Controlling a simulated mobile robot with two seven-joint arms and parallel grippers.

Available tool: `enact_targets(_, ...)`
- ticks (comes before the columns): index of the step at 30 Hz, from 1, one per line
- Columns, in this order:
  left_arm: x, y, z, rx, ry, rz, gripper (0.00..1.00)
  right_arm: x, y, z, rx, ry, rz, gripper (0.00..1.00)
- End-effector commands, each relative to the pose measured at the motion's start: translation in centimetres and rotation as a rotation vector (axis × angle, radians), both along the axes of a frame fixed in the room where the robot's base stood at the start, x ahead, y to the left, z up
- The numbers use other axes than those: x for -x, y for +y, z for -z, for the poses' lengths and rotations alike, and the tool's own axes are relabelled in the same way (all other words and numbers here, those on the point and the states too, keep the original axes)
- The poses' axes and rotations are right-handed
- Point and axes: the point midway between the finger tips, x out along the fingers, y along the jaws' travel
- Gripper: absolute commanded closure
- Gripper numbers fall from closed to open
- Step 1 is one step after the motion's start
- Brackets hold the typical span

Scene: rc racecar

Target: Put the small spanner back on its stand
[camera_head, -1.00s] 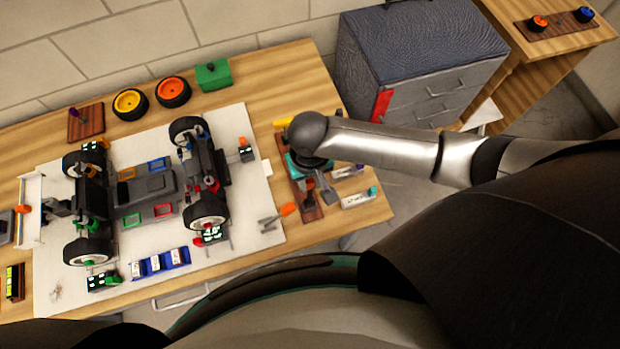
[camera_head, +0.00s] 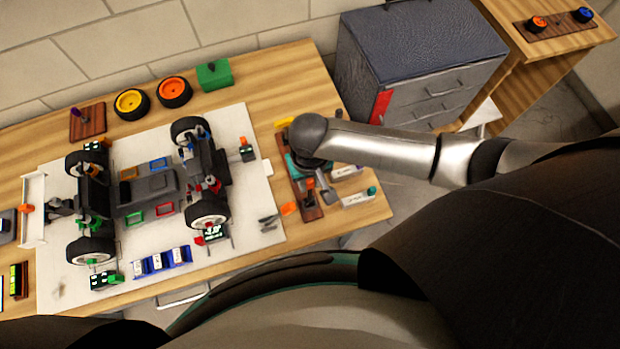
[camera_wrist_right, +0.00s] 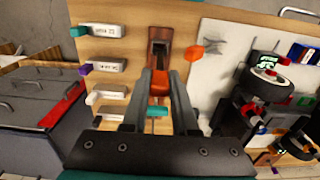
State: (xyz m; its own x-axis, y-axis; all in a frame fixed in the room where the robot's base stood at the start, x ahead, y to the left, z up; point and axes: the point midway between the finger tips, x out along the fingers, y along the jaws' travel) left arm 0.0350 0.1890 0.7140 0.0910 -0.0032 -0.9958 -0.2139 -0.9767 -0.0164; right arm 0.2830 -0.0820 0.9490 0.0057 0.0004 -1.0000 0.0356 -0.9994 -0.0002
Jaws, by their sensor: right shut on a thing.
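My right gripper (camera_wrist_right: 159,78) reaches down over a narrow brown stand (camera_wrist_right: 160,32) at the right of the workbench. In the head view the gripper (camera_head: 328,195) is over this stand (camera_head: 312,212), its wrist covering much of it. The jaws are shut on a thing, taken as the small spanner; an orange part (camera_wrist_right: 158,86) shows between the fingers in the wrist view. Its shape is mostly hidden, and I cannot tell whether it touches the stand. A short teal bar (camera_wrist_right: 155,111) shows lower between the fingers. My left gripper is not in view.
A grey tool with an orange end (camera_head: 289,208) lies beside the stand at the edge of the white mat (camera_head: 245,250). White labelled holders (camera_head: 357,199) stand close on the other side. The racecar (camera_head: 150,190) fills the mat. A grey drawer cabinet (camera_head: 430,95) stands behind my arm.

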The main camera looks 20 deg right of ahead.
Motion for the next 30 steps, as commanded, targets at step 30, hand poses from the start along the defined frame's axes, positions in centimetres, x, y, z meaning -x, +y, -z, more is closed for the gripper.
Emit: enact_targets(30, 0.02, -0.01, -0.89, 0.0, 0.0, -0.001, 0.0, 0.04, -0.03, 0.0, 0.0, 0.001, 0.0, 1.0)
